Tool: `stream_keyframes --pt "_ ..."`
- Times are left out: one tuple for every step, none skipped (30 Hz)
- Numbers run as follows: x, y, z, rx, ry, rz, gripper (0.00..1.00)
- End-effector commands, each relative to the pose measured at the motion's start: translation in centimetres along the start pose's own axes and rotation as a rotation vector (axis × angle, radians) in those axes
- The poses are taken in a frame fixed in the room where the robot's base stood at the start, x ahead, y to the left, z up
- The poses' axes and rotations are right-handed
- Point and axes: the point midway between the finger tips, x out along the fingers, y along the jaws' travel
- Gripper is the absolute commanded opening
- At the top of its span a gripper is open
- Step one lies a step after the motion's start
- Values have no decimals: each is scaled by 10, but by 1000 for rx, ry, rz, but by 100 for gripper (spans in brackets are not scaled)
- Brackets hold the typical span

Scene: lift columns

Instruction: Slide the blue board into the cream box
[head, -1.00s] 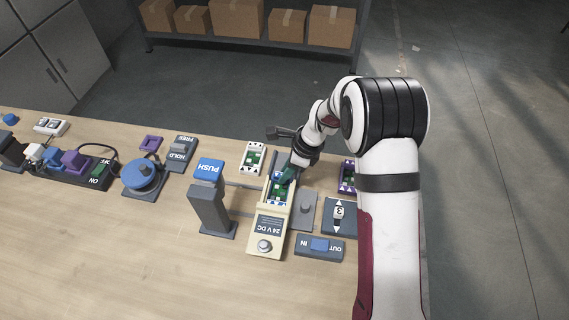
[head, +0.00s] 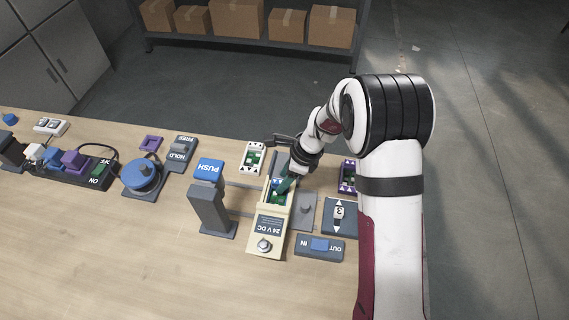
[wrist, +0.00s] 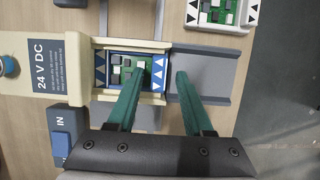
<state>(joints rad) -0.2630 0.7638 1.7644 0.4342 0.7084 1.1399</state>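The cream box (head: 270,228), marked 24 V DC, stands on the table in the head view and lies at the left of the wrist view (wrist: 40,68). The blue board (wrist: 159,67), with a green circuit area and white triangles on its edges, lies inside the box's open bay; in the head view it is partly hidden (head: 278,197). My gripper (wrist: 160,74) is open, with empty space between its green fingers. The left fingertip overlaps the board, the right one the grey channel. I cannot tell if a finger touches the board. In the head view my gripper (head: 287,182) is over the bay.
A grey channel (wrist: 215,75) adjoins the bay's open end. A white board holder (head: 254,158) and a purple one (head: 348,176) stand nearby. The front table is clear.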

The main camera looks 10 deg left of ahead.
Motion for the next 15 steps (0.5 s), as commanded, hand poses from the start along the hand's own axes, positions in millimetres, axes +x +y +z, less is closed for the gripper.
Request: stream_keyframes --pt "0 0 0 0 0 0 51" --pt "0 0 0 0 0 0 51" --pt "0 0 0 0 0 0 51" --pt "0 0 0 0 0 0 51" --pt "0 0 0 0 0 0 51" --pt "-1 0 0 0 0 0 51" --pt "-2 0 1 0 0 0 51" --pt "-4 0 2 -1 -1 -1 51" --pt "-7 0 3 -1 -1 -1 51" --pt "-10 0 4 -2 -1 -1 51" --pt "-13 0 5 -2 -1 -1 51" --pt "-17 -1 6 -1 -1 -1 51" --pt "-20 0 8 -1 -1 -1 51" --pt "-22 0 8 -1 -1 -1 51" --pt "-26 0 10 -1 -1 -1 51"
